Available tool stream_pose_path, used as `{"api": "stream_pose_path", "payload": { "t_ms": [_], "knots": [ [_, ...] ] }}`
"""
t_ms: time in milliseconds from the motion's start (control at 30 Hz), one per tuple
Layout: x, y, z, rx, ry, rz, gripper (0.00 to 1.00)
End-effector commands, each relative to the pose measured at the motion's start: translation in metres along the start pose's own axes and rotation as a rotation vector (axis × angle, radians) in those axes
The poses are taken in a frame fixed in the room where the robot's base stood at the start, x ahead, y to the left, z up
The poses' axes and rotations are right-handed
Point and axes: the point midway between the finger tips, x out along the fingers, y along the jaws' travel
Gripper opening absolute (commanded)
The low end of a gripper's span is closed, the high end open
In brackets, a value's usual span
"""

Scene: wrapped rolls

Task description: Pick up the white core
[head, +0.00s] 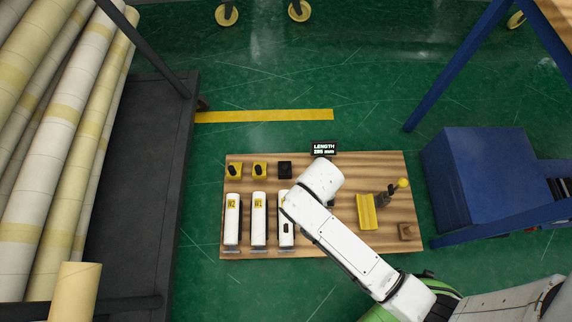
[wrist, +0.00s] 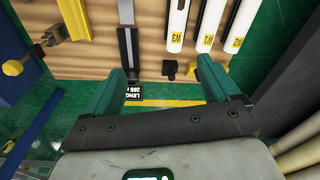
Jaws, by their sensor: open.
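Three white cylinders with yellow labels lie side by side on a wooden board (head: 340,165). The one marked W2 (head: 232,225) is leftmost, W1 (head: 258,228) is beside it, and the third (head: 286,232) is partly covered by my arm. In the wrist view they are W3 (wrist: 176,20), W1 (wrist: 207,20) and W2 (wrist: 238,28). I cannot tell which is the white core. My gripper (wrist: 165,68) shows in the wrist view with its green fingers apart and nothing held between them. In the head view its fingers are hidden beneath my arm.
A length sign (head: 323,148) stands at the board's far edge. A yellow holder (head: 367,212) lies right of my arm. A blue box (head: 470,175) and a dark roll rack (head: 140,190) flank the board.

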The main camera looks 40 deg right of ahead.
Motion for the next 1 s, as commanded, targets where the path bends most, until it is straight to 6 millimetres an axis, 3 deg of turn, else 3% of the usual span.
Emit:
{"api": "stream_pose_path", "payload": {
  "t_ms": [33, 100, 300, 400, 1000],
  "knots": [
    [0.042, -0.007, 0.001, 0.021, 0.0, 0.004, 0.89],
    [0.076, -0.017, 0.0, 0.06, 0.003, 0.01, 0.89],
    [0.16, -0.04, 0.0, 0.156, 0.016, 0.021, 0.89],
    [0.189, -0.049, 0.0, 0.192, 0.023, 0.026, 0.89],
    [0.27, -0.056, -0.002, 0.239, 0.032, 0.031, 0.89]
  ]
}}
